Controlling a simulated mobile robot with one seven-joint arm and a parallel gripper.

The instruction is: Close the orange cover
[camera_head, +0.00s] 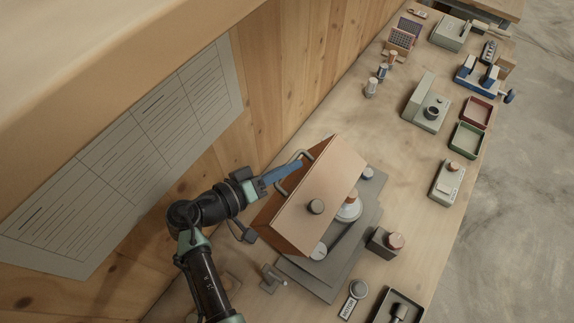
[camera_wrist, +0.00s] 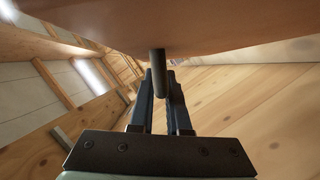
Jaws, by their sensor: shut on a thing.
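The orange cover (camera_head: 318,193) is a box-like hood that stands tilted open over a dark grey base (camera_head: 338,262). It has a grey bar handle on its upper left side and a dark round knob on its face. My gripper (camera_head: 298,166) is at the handle, with its blue fingers closed around the bar. In the wrist view my gripper (camera_wrist: 165,90) has the grey handle bar (camera_wrist: 157,70) between its fingers, just below the cover's orange surface (camera_wrist: 190,22).
A small round knob with a label (camera_head: 355,294) sits in front. Green and red trays (camera_head: 466,138) lie farther along the bench. A wooden wall (camera_head: 290,80) bounds the left side.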

